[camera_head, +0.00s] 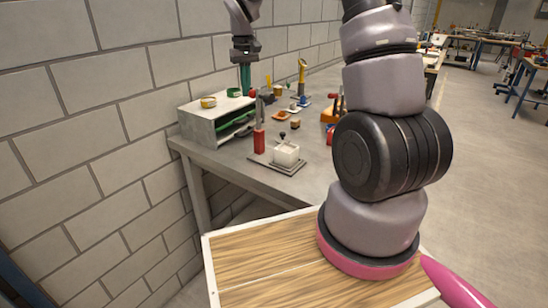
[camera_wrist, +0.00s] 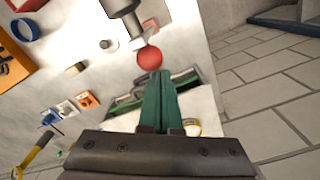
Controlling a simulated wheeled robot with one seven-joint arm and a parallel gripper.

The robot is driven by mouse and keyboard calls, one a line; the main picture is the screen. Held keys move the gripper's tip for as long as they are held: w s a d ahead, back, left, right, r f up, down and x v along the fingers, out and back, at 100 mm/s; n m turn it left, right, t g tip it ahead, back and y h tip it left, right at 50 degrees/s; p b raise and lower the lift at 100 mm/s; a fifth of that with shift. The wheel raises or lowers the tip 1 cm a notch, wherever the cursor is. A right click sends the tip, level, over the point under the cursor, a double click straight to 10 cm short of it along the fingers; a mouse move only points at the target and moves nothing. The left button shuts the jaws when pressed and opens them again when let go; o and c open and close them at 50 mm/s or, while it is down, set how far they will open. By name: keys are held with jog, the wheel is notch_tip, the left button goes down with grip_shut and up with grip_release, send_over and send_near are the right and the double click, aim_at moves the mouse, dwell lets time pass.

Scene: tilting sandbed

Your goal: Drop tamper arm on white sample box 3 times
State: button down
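The white sample box (camera_head: 287,155) stands on a flat grey plate (camera_head: 270,163) near the front of the bench. A small dark knobbed part (camera_head: 282,137) shows just above the box; I cannot tell whether it is the tamper arm.
A grey shelf unit (camera_head: 217,122) with green trays stands at the bench's left end. Several small tools and parts lie farther back, including a yellow-handled tool (camera_head: 302,72). A block wall (camera_head: 115,110) runs along the left. A wood-grained, white-edged surface (camera_head: 250,262) is in front.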

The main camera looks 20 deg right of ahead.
aim_at(258, 89)
jog(key=shift+s+d, duration=0.8)
jog(key=shift+s, duration=0.25)
jog(key=shift+s+d, duration=0.75)
jog(key=shift+s, duration=0.3)
jog(key=shift+w, duration=0.1)
jog(key=shift+r, duration=0.1)
jog(key=shift+r, duration=3.9)
